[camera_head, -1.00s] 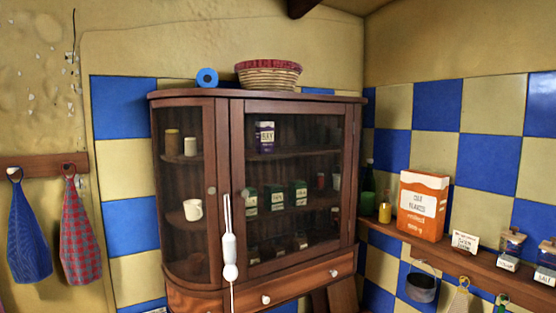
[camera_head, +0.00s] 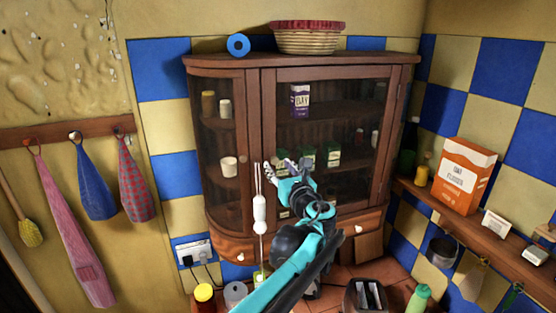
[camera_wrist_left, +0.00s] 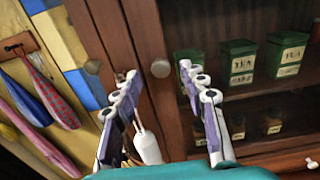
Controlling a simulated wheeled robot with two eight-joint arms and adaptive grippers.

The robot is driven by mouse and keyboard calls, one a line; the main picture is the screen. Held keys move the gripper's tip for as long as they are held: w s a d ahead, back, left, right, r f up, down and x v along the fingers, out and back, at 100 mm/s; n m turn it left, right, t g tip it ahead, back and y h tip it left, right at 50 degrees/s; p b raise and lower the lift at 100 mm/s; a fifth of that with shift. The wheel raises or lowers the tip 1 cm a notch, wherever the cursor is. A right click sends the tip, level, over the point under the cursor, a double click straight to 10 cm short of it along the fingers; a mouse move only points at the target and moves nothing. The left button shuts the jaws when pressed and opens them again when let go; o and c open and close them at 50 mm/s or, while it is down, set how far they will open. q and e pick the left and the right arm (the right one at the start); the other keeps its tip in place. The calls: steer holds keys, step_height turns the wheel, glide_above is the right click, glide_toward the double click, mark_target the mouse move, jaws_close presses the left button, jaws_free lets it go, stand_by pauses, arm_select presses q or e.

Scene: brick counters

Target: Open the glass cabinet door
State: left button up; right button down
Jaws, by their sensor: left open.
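The dark wooden cabinet has a glass door (camera_head: 340,105), which looks closed. Its frame and glass also show in the wrist view (camera_wrist_left: 270,110). The door's round knob (camera_wrist_left: 160,68) is on the left stile in the wrist view; in the head view my gripper seems to cover it. My left gripper (camera_head: 280,167) is open in front of the door's left edge. In the wrist view its fingers (camera_wrist_left: 158,75) spread to either side of the knob, with nothing held. I cannot tell how far the tips are from the knob. My right gripper is not in view.
A curved side pane with a second knob (camera_wrist_left: 92,66) is left of the door. A basket (camera_head: 307,40) and blue roll (camera_head: 238,45) sit on top. A shelf (camera_head: 455,218) holds a cereal box (camera_head: 464,177) at right.

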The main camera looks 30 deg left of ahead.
arm_select(q)
steer(key=shift+x, duration=1.15)
steer(key=shift+w, duration=0.2)
steer(key=shift+a, duration=0.1)
steer(key=shift+s, duration=0.1)
jaws_close()
steer(key=shift+f, duration=0.1)
